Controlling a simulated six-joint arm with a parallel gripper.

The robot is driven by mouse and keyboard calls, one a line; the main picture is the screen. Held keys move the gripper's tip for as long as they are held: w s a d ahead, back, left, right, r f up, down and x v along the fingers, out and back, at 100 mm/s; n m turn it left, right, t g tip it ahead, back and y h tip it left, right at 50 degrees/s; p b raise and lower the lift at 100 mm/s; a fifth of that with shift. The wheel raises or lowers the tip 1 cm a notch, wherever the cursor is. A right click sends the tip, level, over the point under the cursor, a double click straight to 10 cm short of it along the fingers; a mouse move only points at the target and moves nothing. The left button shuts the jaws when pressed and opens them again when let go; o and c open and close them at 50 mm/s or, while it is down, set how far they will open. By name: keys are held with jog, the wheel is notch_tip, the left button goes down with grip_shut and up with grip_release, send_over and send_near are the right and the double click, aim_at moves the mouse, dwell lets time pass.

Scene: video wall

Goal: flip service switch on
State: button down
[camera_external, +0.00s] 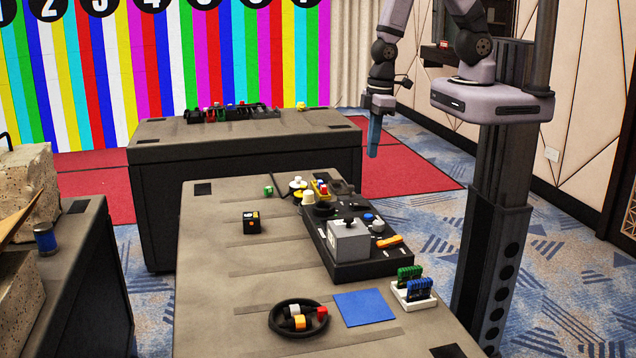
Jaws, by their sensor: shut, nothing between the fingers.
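A black control panel (382,262) lies on the near table. It carries a grey box (349,241) with a small dark lever on top, a blue button (369,217), a grey knob (377,227) and an orange handle (390,241). I cannot tell which of these is the service switch, nor its position. My gripper (373,150) hangs pointing down past the far right end of the near table, above the floor. It is shut, empty and well apart from the panel.
A black bowl with colored blocks (274,322), a blue mat (364,308) and a white rack with green and blue pieces (413,300) sit at the near end. A black box (252,222) stands left of the panel. The table's left side is mostly clear.

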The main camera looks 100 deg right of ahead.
dwell(0.4)
jog(key=t+b, duration=0.2)
jog(key=b, duration=0.7)
send_over(355, 204)
notch_tip(355, 204, down, 3)
jog(key=w+r+t+b, duration=0.2)
jog(key=w+r+b, duration=0.1)
jog(key=w+b, duration=0.15)
jog(key=s+g, duration=0.3)
jog(key=s, duration=0.4)
jog(key=shift+s+r, duration=0.2)
jog(key=shift+d+f, duration=0.1)
jog(key=shift+f, duration=0.05)
jog(key=f, duration=0.4)
jog(key=w+f, duration=0.1)
jog(key=f, duration=0.4)
jog(key=w+f, duration=0.1)
jog(key=f, duration=0.3)
jog(key=shift+w+f, duration=0.1)
jog(key=shift+f, duration=0.2)
